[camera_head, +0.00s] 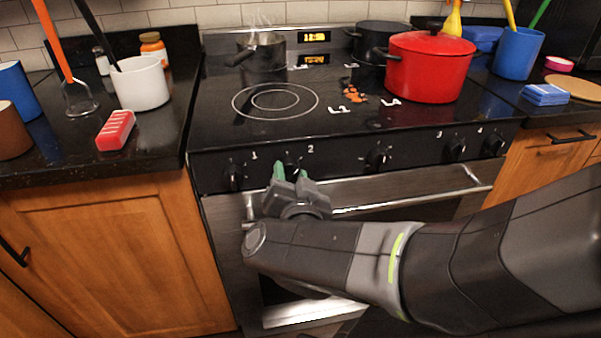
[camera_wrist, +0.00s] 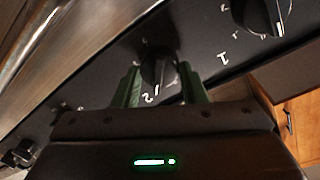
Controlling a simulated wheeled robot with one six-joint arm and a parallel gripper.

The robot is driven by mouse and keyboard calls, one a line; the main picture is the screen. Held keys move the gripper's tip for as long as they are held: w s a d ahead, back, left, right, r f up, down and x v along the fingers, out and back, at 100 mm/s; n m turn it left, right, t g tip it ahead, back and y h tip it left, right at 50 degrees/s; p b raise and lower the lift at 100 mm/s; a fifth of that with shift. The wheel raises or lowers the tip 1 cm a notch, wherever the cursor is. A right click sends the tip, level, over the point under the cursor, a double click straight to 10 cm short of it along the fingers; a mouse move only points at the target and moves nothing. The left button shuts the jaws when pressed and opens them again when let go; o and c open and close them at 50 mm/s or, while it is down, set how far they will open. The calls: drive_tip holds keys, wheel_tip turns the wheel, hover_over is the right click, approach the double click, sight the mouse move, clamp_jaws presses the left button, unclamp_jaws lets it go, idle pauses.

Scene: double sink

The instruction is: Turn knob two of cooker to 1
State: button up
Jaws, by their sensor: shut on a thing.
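The cooker's front panel (camera_head: 340,164) carries a row of dark knobs with white numbers. Knob two (camera_wrist: 158,68) has the number 2 beside it in the wrist view. My gripper (camera_head: 291,172) reaches up to the panel, its green fingers one on each side of knob two and shut on it. In the wrist view my gripper (camera_wrist: 161,86) covers part of the panel below the knob. A pale mark shows near the knob's lower edge, but its exact setting is hard to read. In the head view the fingers mostly hide this knob.
Knob one (camera_head: 234,176) is left of my gripper; a middle knob (camera_head: 378,157) is to its right. The oven handle (camera_head: 400,199) runs just below the panel, close to my gripper. A red pot (camera_head: 430,70) and dark pans stand on the cooktop.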

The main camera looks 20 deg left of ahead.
drive_tip(key=shift+m+b, duration=0.7)
drive_tip(key=shift+m, duration=0.9)
drive_tip(key=o, duration=1)
